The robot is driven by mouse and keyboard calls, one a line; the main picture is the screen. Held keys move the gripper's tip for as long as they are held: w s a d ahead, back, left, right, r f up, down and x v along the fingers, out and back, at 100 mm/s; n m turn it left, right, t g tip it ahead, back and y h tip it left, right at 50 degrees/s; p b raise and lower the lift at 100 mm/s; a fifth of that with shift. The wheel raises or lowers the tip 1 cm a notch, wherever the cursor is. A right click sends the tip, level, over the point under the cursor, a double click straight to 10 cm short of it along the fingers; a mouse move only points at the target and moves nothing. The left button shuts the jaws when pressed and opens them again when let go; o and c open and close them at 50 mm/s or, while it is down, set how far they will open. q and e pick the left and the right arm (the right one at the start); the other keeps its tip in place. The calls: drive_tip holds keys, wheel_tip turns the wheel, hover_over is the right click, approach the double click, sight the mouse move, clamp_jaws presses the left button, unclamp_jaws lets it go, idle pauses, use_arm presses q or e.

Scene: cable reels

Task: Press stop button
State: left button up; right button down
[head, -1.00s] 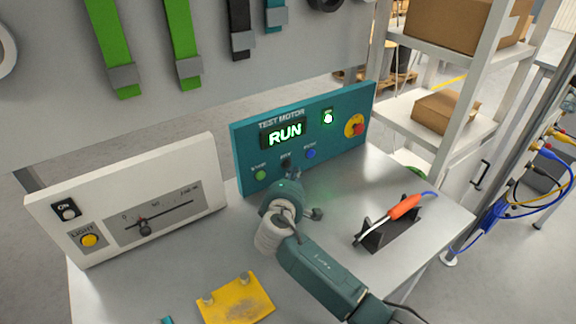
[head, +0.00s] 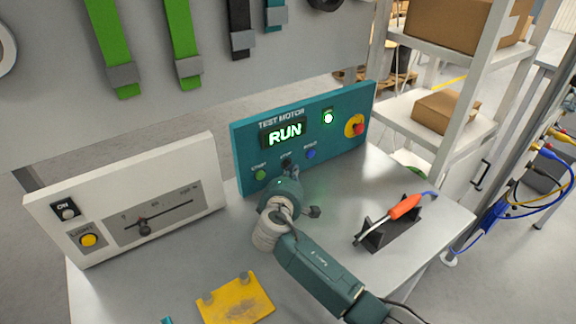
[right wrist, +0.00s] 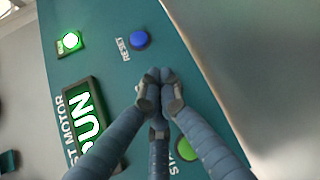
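The teal TEST MOTOR panel (head: 245,143) stands upright at the back of the bench, its display (head: 286,134) reading a green RUN. Below are the green START button (head: 261,174), the STOP label with a dark button (head: 286,163), and the blue RESET button (head: 310,154). My right gripper (head: 291,170) is at the panel just below STOP. In the right wrist view its fingers (right wrist: 158,82) are shut together, empty, between the blue button (right wrist: 139,39) and the green button (right wrist: 188,149). They hide the stop button there; I cannot tell whether they touch it.
A lit green indicator (head: 328,118) and a red knob on yellow (head: 355,126) are on the panel's right. A white light-control box (head: 130,200) stands left. A yellow plate (head: 236,299) and an orange-handled tool (head: 405,207) in a black holder lie on the bench.

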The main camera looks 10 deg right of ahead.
drive_tip(key=shift+w+a, duration=0.15)
drive_tip(key=shift+w, duration=0.2)
idle(0.6)
drive_tip(key=shift+s, duration=0.1)
drive_tip(key=shift+s+d+p, duration=0.25)
drive_tip(key=shift+s+p, duration=0.15)
drive_tip(key=shift+s, duration=0.3)
drive_tip(key=shift+s+d+p, duration=0.25)
drive_tip(key=shift+s+p, duration=0.2)
drive_tip(key=shift+p, duration=0.1)
drive_tip(key=s+p, duration=0.1)
drive_tip(key=s+d, duration=0.1)
drive_tip(key=s, duration=0.1)
drive_tip(key=shift+s+r+p, duration=0.1)
drive_tip(key=shift+s+p, duration=0.05)
drive_tip(key=shift+p, duration=0.25)
drive_tip(key=shift+s+d, duration=0.1)
drive_tip(key=shift+s, duration=0.1)
